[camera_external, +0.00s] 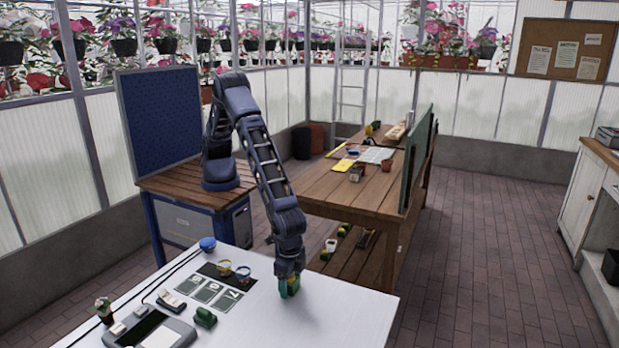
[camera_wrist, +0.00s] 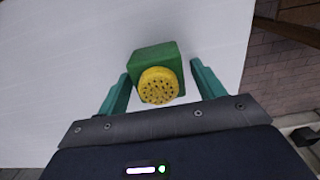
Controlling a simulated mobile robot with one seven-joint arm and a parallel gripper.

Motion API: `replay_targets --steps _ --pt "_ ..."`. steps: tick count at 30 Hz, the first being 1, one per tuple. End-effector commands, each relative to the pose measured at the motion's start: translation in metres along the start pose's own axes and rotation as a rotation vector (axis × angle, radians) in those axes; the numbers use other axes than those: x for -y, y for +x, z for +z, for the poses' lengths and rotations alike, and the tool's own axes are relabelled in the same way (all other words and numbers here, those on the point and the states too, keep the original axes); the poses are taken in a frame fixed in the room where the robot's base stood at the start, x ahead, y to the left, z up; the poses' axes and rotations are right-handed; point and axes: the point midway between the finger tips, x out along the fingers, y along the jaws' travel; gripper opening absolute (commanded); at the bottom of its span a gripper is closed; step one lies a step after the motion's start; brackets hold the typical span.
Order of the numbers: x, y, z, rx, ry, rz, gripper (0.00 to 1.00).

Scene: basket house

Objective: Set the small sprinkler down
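The small sprinkler is a green block with a round yellow perforated face (camera_wrist: 158,84). In the wrist view it sits between the two teal fingers of my gripper (camera_wrist: 162,82). A gap shows between the block and the right finger; the left finger is very close to its side, and I cannot tell if it touches. The gripper looks open around the sprinkler. In the outside view my gripper (camera_external: 289,287) points down, low at the white table (camera_external: 330,315), near its back edge. There the fingers mostly hide the sprinkler, and its contact with the tabletop is unclear.
Left on the white table are a dark mat with cards (camera_external: 210,291), a small green object (camera_external: 205,318), a grey device (camera_external: 150,332), a small plant (camera_external: 104,308) and a blue round item (camera_external: 208,244). The tabletop right of my gripper is clear. A wooden bench (camera_external: 345,195) stands behind.

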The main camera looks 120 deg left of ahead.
Motion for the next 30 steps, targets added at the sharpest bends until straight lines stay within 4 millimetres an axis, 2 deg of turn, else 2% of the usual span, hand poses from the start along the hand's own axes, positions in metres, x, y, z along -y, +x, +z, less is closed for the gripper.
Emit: replay_targets --steps 8,13,17,24,30 --pt "0.000 -0.001 0.000 0.000 0.000 0.000 0.69" --pt "0.000 -0.012 0.000 -0.001 0.000 0.001 0.69" --pt "0.000 -0.032 0.000 -0.002 0.000 0.002 0.69" --pt "0.000 -0.080 0.000 -0.002 0.000 0.002 0.69" --pt "0.000 -0.109 0.000 -0.001 0.001 0.001 0.69"
